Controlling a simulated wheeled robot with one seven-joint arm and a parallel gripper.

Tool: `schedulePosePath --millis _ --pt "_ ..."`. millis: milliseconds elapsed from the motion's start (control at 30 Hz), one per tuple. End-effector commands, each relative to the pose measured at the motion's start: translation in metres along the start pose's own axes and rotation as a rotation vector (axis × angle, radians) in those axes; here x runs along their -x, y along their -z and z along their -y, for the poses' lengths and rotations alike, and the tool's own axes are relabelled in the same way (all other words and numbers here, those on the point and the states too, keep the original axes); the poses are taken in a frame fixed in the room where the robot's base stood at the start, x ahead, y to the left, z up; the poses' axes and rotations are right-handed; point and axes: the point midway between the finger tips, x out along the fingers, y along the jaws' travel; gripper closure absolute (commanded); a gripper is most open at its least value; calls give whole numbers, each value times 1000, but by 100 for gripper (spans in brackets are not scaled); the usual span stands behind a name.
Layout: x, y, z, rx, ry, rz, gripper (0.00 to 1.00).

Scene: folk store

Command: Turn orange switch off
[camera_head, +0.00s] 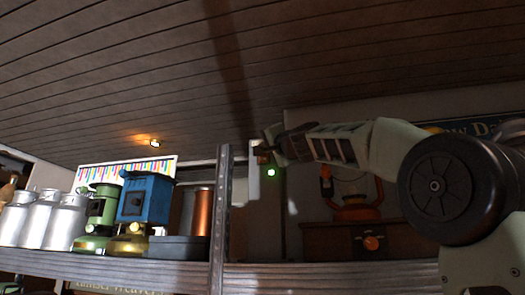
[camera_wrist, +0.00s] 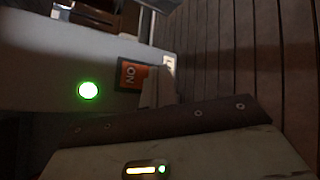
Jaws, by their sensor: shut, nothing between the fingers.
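The orange switch (camera_wrist: 131,75) shows in the wrist view, marked "ON" with the letters turned sideways, in a dark surround on a pale panel. A round green light (camera_wrist: 88,90) glows beside it. In the head view the green light (camera_head: 271,172) shows on the wall box, and the switch (camera_head: 262,159) is a small, dim orange patch above it. My gripper (camera_head: 273,138) is shut and empty, close to the top of the box. In the wrist view its fingers (camera_wrist: 158,88) appear right beside the switch and overlap its edge; I cannot tell whether they touch.
A wooden shelf (camera_head: 120,270) holds milk cans (camera_head: 38,220), a green lantern (camera_head: 97,215), a blue lantern (camera_head: 145,198) and a copper cylinder (camera_head: 203,211). A post (camera_head: 221,215) stands left of the switch box. An orange lantern (camera_head: 355,208) stands at right below my arm. The plank ceiling is close above.

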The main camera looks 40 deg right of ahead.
Motion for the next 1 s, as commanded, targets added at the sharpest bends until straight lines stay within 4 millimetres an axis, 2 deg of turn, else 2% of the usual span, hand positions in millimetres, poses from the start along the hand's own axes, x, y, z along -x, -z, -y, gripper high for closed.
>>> schedulePosePath --millis 467,1000 --pt "-2 2 -1 0 0 -1 100" --pt "8 -7 6 0 -1 0 100"
